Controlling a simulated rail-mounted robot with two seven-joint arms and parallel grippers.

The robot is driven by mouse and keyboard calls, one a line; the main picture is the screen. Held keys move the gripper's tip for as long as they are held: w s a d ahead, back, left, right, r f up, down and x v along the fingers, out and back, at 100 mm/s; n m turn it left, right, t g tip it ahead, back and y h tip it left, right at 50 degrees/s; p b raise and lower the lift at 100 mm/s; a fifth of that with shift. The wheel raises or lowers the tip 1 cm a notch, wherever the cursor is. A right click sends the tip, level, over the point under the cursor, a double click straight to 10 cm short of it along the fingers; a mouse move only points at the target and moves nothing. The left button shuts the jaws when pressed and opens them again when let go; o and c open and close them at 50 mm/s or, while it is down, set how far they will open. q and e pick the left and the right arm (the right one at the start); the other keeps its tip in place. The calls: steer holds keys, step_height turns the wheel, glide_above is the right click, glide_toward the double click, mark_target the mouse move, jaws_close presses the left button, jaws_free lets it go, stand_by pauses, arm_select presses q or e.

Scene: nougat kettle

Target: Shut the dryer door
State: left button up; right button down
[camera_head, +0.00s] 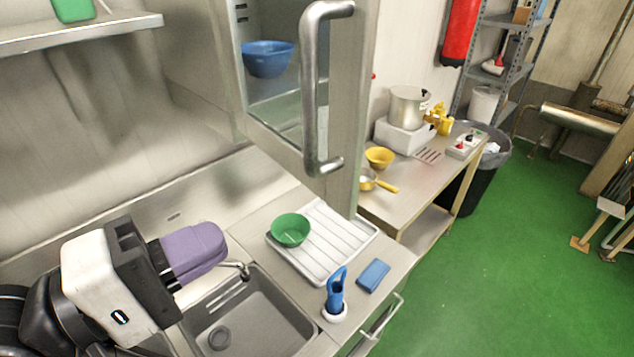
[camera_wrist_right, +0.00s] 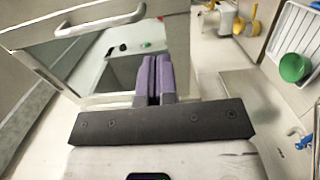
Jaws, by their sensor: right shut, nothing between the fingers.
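The dryer door (camera_head: 350,150) is a steel-framed panel with a window and a long bar handle (camera_head: 320,90), at the top centre of the head view. A blue bowl (camera_head: 268,58) shows behind the handle, inside the dryer. I cannot tell how far ajar the door stands. In the right wrist view the handle (camera_wrist_right: 100,18) is at upper left. My right gripper (camera_head: 222,240), with purple fingers, is over the sink, below and left of the door, shut and empty. Its fingers (camera_wrist_right: 155,60) point toward the window area; contact cannot be judged. My left gripper is not in view.
Below are a sink (camera_head: 250,320), a white drying rack (camera_head: 335,235) with a green bowl (camera_head: 290,230), a blue-handled brush (camera_head: 336,290) and a blue sponge (camera_head: 373,275). A side table (camera_head: 410,205) stands right of the door. Green floor (camera_head: 500,270) is open at right.

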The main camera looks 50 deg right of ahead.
mark_target(334, 178)
steer(key=d+p, duration=0.1)
steer(key=d, duration=0.3)
steer(key=s+d+p, duration=0.1)
steer(key=d+p, duration=0.1)
steer(key=d, duration=0.1)
steer(key=d+p, duration=0.1)
steer(key=d, duration=0.3)
steer(key=shift+s+d+r, duration=0.15)
steer(key=shift+s+d, duration=0.2)
steer(key=shift+s+d+p, duration=0.1)
steer(key=shift+d+p, duration=0.35)
steer(key=shift+d, duration=0.5)
steer(key=shift+d, duration=0.1)
